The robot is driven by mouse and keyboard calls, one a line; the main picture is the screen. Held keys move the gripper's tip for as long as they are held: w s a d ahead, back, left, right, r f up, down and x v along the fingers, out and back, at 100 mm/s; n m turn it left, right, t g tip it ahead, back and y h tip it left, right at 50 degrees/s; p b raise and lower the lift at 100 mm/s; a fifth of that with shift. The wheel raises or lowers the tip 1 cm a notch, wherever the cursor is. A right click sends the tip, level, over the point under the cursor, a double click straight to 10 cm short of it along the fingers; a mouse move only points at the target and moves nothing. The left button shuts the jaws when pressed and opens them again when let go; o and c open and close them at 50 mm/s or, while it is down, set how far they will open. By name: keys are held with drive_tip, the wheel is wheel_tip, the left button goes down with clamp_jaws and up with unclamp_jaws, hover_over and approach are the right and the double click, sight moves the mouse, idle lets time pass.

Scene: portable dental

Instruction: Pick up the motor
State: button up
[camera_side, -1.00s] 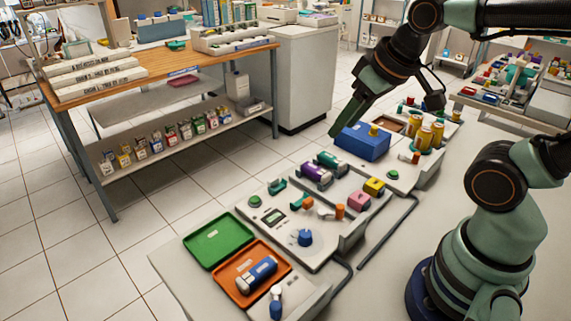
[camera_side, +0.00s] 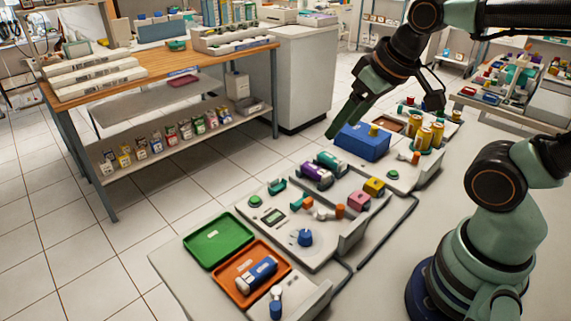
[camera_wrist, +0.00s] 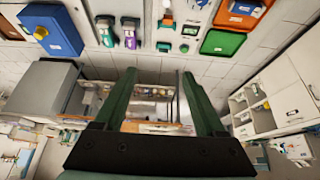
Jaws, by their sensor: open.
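A blue cylinder with a pale band (camera_side: 258,272), which looks like the motor, lies on its side in the orange tray (camera_side: 233,285) at the front left of the bench. In the wrist view, a blue thing (camera_wrist: 244,7) shows in the orange tray at the top right, partly cut off. My gripper (camera_side: 385,121) is open and empty, raised near the blue box at the far end of the bench. It is well away from the cylinder. In the wrist view, both dark green fingers of my gripper (camera_wrist: 159,78) stand apart with nothing between them.
A green tray (camera_side: 219,238) adjoins the orange tray. A blue knob (camera_side: 305,238), purple and teal cylinders (camera_side: 316,174) and a pink block (camera_side: 359,202) stand farther back. The blue box (camera_side: 362,142) and several yellow cylinders (camera_side: 425,136) stand at the far end.

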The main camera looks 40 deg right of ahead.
drive_tip(key=g, duration=0.6)
hover_over(317, 169)
wheel_tip(317, 169, down, 10)
drive_tip(key=f, duration=0.5)
drive_tip(key=shift+s+a+f, duration=0.15)
drive_tip(key=shift+s+f, duration=0.05)
drive_tip(key=shift+f, duration=0.2)
drive_tip(key=shift+w+f, duration=0.2)
drive_tip(key=shift+f, duration=2.55)
clamp_jaws()
